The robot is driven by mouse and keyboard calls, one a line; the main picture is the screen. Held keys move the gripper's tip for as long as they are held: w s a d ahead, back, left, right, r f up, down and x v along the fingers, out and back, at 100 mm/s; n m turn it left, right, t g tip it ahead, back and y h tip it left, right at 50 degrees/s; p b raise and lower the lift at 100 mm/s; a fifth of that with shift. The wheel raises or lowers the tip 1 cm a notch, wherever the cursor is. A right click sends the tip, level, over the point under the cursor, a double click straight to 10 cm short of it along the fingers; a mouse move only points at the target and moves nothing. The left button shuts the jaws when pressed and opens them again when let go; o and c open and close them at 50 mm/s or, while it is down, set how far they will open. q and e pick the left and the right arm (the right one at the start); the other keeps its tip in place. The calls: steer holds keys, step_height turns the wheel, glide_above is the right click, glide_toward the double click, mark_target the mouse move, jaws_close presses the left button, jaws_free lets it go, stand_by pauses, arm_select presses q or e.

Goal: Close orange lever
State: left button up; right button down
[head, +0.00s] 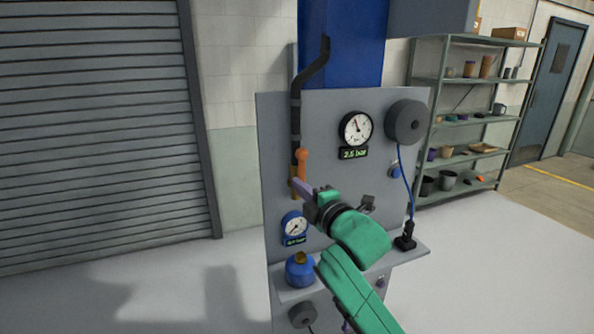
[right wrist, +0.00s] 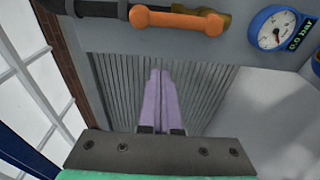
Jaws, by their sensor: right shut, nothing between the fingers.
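The orange lever (head: 302,162) stands nearly upright on the grey panel, beside the black pipe and in line with it. In the right wrist view the lever (right wrist: 180,20) runs across the top of the picture, along the pipe and a brass-coloured fitting. My right gripper (head: 298,185) has pale purple fingers and is near the lower part of the lever in the head view. In the right wrist view its fingers (right wrist: 160,85) are shut with nothing between them, and their tips show apart from the lever. My left gripper is not in view.
Shelves (head: 441,80) stand at the right. The floor at the left is clear.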

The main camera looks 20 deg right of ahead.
mark_target(302, 173)
steer(key=w+d+p, duration=0.2)
steer(key=w+p, duration=0.4)
steer(key=w, duration=0.2)
steer(key=shift+w, duration=0.4)
steer(key=shift+a, duration=0.15)
steer(key=shift+w+f, duration=0.1)
